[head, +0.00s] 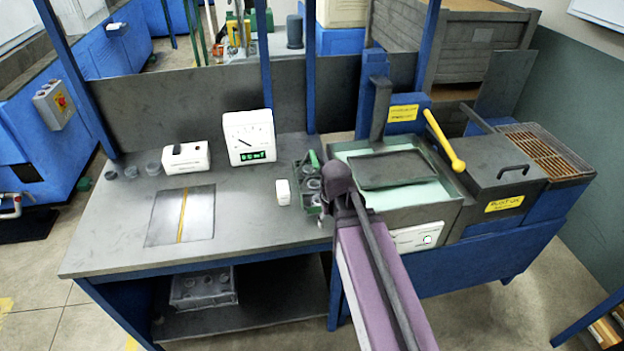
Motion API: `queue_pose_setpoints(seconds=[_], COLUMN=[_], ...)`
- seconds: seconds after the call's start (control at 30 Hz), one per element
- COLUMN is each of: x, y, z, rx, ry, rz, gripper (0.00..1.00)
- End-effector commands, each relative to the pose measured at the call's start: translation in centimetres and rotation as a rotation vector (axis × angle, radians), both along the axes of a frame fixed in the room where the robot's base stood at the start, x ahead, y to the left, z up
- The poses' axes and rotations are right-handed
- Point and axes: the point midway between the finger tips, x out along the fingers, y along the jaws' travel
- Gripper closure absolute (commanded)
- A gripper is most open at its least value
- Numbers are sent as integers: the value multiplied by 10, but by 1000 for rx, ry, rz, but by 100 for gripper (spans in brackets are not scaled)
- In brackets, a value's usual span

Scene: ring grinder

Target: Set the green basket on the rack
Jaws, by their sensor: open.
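The green basket (298,172) stands on the grey bench beside the left wall of the wash tank, with several dark rings in it and a green handle (314,159) standing up. My gripper (326,207) is at the basket's right side, partly in front of it. It is open, but whether its fingers touch the basket cannot be told. My arm hides part of the basket and tank edge. A rusty slatted rack (546,152) is at the far right, on a blue stand beyond the dark lidded box.
The tank (430,214) holds pale green liquid and a dark plate. A white gauge (249,137) and a small white block (282,192) are left.

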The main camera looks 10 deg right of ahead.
Motion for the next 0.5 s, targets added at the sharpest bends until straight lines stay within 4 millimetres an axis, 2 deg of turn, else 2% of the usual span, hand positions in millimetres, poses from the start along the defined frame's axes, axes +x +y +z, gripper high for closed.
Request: queue_pose_setpoints(seconds=[0.03,0.5], x=[16,138], y=[-1,-1], z=[19,119], rx=[0,3], ry=[-18,-219], rz=[-1,-2], gripper=[34,34])
